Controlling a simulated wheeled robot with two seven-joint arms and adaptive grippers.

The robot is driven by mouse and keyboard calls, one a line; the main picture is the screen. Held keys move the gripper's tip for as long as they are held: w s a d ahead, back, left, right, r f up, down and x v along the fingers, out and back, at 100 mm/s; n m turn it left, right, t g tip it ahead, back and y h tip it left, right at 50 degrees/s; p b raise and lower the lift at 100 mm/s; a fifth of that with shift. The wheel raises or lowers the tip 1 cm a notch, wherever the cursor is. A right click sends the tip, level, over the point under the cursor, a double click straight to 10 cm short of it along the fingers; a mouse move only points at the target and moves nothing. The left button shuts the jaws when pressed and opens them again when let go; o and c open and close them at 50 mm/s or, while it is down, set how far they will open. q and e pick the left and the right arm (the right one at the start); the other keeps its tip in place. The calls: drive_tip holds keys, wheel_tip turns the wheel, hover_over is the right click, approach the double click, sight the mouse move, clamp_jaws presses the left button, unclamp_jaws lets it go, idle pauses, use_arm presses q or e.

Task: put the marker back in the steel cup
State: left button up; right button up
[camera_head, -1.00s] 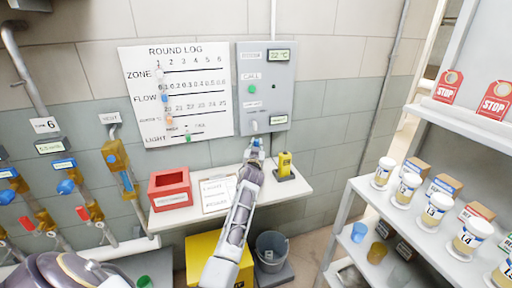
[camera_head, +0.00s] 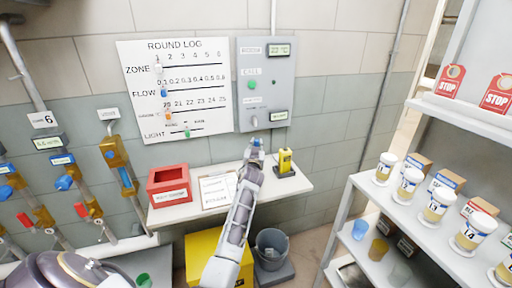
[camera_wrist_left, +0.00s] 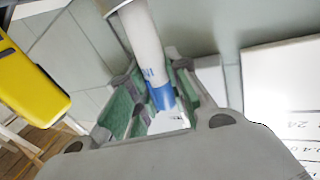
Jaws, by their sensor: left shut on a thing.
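My left gripper (camera_head: 256,147) is in front of the wall, above the back of the small white shelf. In the left wrist view my left gripper (camera_wrist_left: 155,105) is shut on the marker (camera_wrist_left: 145,45), a white cylinder with a blue end. The blue end lies between the green-grey fingers and the white body sticks out past them. In the head view the marker is too small to make out clearly. I cannot make out the steel cup; the gripper and forearm hide part of the shelf. My right gripper is not in view.
The white shelf (camera_head: 300,187) holds a red box (camera_head: 169,187), a paper sheet (camera_head: 216,191) and a yellow device (camera_head: 285,163). A grey panel (camera_head: 265,85) and a log board (camera_head: 175,90) are behind. A grey bucket (camera_head: 271,250) stands below. Rack shelves (camera_head: 400,205) with jars stand right.

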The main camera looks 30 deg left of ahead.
sight(256, 126)
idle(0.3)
use_arm(q)
drive_tip(key=o, duration=0.9)
drive_tip(key=shift+c, duration=0.2)
drive_tip(key=shift+r, duration=5)
drive_tip(key=shift+f, duration=0.1)
